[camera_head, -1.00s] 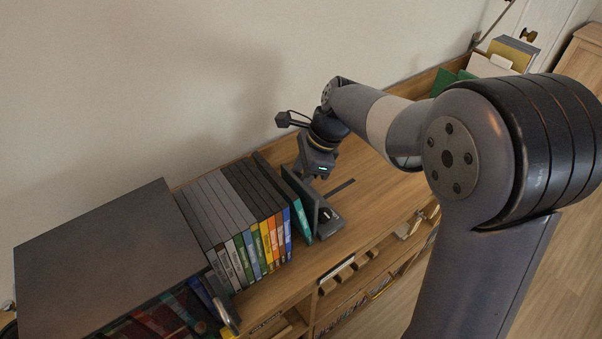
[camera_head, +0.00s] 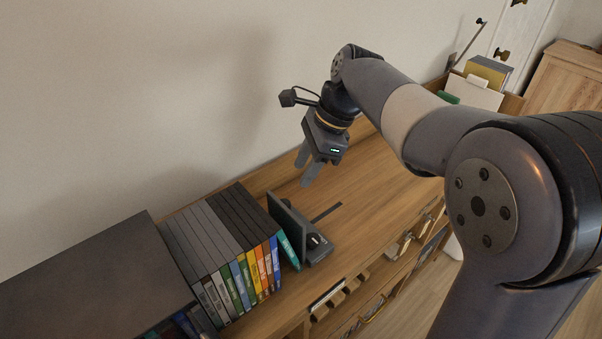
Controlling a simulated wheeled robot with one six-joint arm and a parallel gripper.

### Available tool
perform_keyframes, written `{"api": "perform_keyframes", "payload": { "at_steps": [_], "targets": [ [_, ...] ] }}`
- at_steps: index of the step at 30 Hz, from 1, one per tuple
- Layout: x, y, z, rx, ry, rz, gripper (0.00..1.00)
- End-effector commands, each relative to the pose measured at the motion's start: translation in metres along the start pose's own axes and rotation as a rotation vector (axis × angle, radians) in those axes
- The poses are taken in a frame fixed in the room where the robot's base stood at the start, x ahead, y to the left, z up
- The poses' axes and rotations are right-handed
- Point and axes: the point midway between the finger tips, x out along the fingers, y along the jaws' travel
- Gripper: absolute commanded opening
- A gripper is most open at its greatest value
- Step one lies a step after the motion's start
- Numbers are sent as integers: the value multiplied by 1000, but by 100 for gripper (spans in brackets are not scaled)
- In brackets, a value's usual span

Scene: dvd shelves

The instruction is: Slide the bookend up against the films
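The bookend (camera_head: 290,219) is a dark upright plate on a flat base that extends right, on the wooden shelf top. The films (camera_head: 233,236) stand in a row to its left, dark cases with coloured spines toward the front. The end film, with a teal spine (camera_head: 289,250), leans and lies right beside the bookend plate; I cannot tell whether they touch along their full height. My gripper (camera_head: 304,174) hangs above and behind the bookend, clear of it. Its two fingers are apart with nothing between them.
A dark box-like cabinet (camera_head: 88,278) stands left of the films. A dark strip (camera_head: 326,212) lies on the shelf top right of the bookend. The wooden top (camera_head: 365,190) farther right is mostly clear. A box with folders (camera_head: 478,92) stands at the far right end.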

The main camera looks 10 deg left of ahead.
Motion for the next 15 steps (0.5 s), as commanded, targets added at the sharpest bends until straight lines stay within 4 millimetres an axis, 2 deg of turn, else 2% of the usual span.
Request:
{"api": "perform_keyframes", "payload": {
  "at_steps": [5,8,15],
  "targets": [
    [0,0,0,0,0,0,38],
    [-2,-1,-4,2,2,1,31],
    [-28,-6,-54,15,26,30,11]
  ]
}}
